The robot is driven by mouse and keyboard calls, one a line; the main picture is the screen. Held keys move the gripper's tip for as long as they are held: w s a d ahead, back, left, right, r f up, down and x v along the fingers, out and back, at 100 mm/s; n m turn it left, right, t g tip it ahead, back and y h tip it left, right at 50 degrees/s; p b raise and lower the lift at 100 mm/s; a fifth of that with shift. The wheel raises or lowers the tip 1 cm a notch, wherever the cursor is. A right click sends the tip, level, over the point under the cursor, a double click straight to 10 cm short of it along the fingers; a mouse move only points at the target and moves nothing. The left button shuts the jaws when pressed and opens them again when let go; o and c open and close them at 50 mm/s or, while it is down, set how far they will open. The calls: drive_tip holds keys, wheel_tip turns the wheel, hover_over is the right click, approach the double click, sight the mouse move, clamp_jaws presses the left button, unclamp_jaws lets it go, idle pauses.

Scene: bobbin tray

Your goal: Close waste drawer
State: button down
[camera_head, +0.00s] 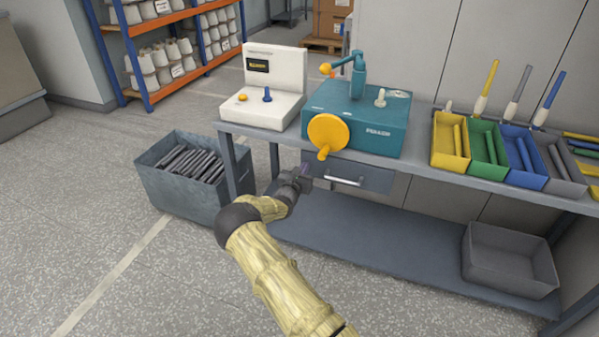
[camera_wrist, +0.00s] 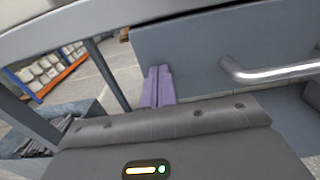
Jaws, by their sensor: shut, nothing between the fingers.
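The waste drawer (camera_head: 372,181) is a grey front with a silver bar handle (camera_head: 343,181), under the bench top below the teal machine. I cannot tell for sure how far it stands out. My gripper (camera_head: 304,170) is at the left end of the drawer front, left of the handle. In the wrist view my shut purple-grey fingers (camera_wrist: 158,86) are at the left edge of the drawer front (camera_wrist: 195,50), with the handle (camera_wrist: 265,72) to the right. The fingers hold nothing. Whether they touch the drawer is unclear.
The bench top (camera_head: 420,163) overhangs the drawer. The teal machine (camera_head: 362,118) has a yellow crank (camera_head: 328,133) hanging near my gripper. A bin of dark rods (camera_head: 160,185) stands left of the bench leg. A grey box (camera_head: 508,262) sits on the lower shelf, right.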

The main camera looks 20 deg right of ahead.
drive_tip(key=shift+w+d+r, duration=0.15)
drive_tip(key=shift+d+r, duration=0.15)
drive_tip(key=shift+r, duration=0.2)
drive_tip(key=f+p+v, duration=0.1)
drive_tip(key=p+v, duration=0.3)
drive_tip(key=v, duration=1)
drive_tip(key=shift+s+a, duration=0.25)
drive_tip(key=shift+a, duration=0.05)
drive_tip(key=shift+w, duration=0.1)
